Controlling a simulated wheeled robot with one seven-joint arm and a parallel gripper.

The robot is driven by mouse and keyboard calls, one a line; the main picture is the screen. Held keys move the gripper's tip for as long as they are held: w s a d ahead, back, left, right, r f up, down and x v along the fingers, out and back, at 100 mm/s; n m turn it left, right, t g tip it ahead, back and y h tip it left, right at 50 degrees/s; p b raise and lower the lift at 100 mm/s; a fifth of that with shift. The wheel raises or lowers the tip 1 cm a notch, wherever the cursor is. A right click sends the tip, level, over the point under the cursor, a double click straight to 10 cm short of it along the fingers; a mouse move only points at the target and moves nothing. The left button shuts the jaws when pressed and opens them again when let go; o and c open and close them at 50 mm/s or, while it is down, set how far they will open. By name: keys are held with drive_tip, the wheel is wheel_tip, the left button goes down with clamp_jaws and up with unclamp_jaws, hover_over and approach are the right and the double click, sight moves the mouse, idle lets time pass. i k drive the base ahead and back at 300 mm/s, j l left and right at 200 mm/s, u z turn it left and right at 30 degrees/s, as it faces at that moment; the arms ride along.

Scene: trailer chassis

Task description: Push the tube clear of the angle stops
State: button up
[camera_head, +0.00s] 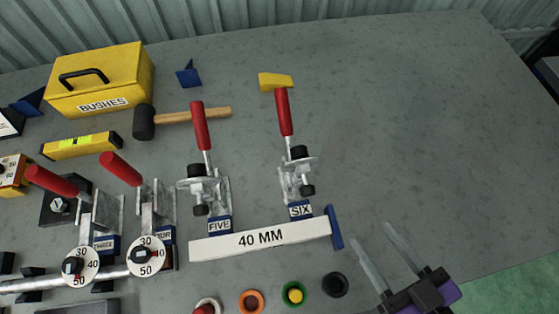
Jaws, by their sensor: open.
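A white square bar marked 40 MM (215,247), which looks like the tube, lies slightly tilted in front of toggle clamps FIVE (200,185) and SIX (298,175). A blue upright plate (335,228) stands at its right end, seemingly touching it; I cannot tell whether it is an angle stop. A grey round tube (30,285) at the lower left runs under two dials, with small black blocks (33,271) beside it. My gripper (372,232) is open and empty at the lower right, its fingers just right of the blue plate.
Clamps with red handles (120,169) stand at left. Coloured rings (251,302) line the front. The table's right side is clear.

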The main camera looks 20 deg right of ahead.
sight(229, 246)
drive_tip(key=k+u, duration=0.1)
drive_tip(key=k+j, duration=0.6)
drive_tip(key=j, duration=0.2)
drive_tip(key=k+j, duration=0.15)
drive_tip(key=k, duration=0.25)
drive_tip(key=i+l, duration=0.15)
drive_tip(key=i, duration=0.25)
